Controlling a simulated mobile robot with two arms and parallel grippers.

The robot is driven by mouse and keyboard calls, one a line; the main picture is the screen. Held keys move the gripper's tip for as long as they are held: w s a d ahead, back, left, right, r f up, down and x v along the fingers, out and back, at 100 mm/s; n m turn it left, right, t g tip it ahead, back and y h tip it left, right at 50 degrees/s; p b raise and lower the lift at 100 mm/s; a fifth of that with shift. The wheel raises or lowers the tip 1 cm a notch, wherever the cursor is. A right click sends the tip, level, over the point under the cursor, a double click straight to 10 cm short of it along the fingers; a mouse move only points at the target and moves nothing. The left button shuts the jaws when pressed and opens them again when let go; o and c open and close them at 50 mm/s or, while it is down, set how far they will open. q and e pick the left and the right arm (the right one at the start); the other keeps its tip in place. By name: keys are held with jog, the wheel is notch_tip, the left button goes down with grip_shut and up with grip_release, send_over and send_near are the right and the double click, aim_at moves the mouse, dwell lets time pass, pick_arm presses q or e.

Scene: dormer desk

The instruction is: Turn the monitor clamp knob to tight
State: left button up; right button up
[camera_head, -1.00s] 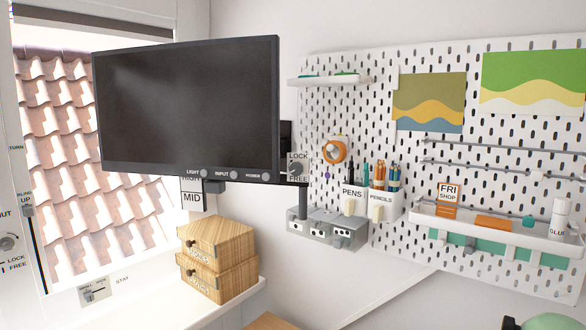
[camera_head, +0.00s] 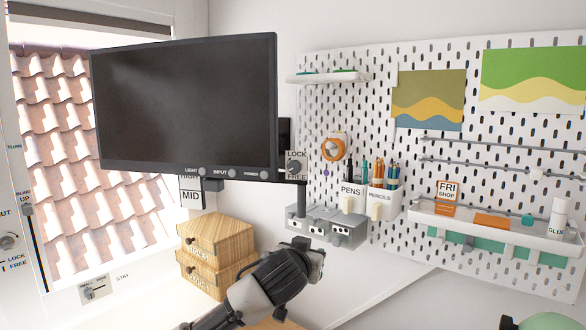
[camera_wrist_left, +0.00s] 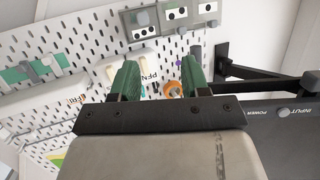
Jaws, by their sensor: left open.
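The clamp knob (camera_head: 295,166) is a small grey knob on a plate lettered LOCK above and FREE below, just right of the monitor (camera_head: 185,105) in the head view. Its exact setting is too small to tell. My left gripper (camera_head: 314,258) is below the knob, in front of the grey switch boxes, apart from the knob. In the left wrist view the gripper (camera_wrist_left: 160,76) has its green fingers spread and nothing between them. The monitor's lower edge (camera_wrist_left: 262,125) shows upside down there at the right.
Grey switch boxes (camera_head: 328,228) and the pen cups (camera_head: 382,202) hang on the pegboard (camera_head: 400,235) beside the knob. An orange tape roll (camera_head: 334,148) hangs close by. Wooden drawer boxes (camera_head: 217,255) stand below the monitor. The monitor arm (camera_wrist_left: 255,76) crosses the wrist view.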

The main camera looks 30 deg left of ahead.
aim_at(294, 167)
pick_arm(q)
jog(key=s+a+r+n+t+y, duration=0.1)
jog(key=a+r+n, duration=0.15)
jog(key=r, duration=0.55)
jog(key=s+a+r+n+t+y, duration=0.1)
jog(key=a+r+t+y, duration=0.15)
jog(key=r, duration=0.65)
jog(key=shift+m+g+h, duration=0.25)
jog(key=shift+g+h, duration=0.2)
jog(key=p+x, duration=0.4)
jog(key=x, duration=0.5)
jog(key=shift+a+f, duration=0.1)
jog(key=shift+w+a+f+p, duration=0.15)
jog(key=shift+w+p, duration=0.15)
jog(key=shift+w, duration=0.25)
jog(key=c, duration=0.7)
jog(key=shift+o, duration=0.2)
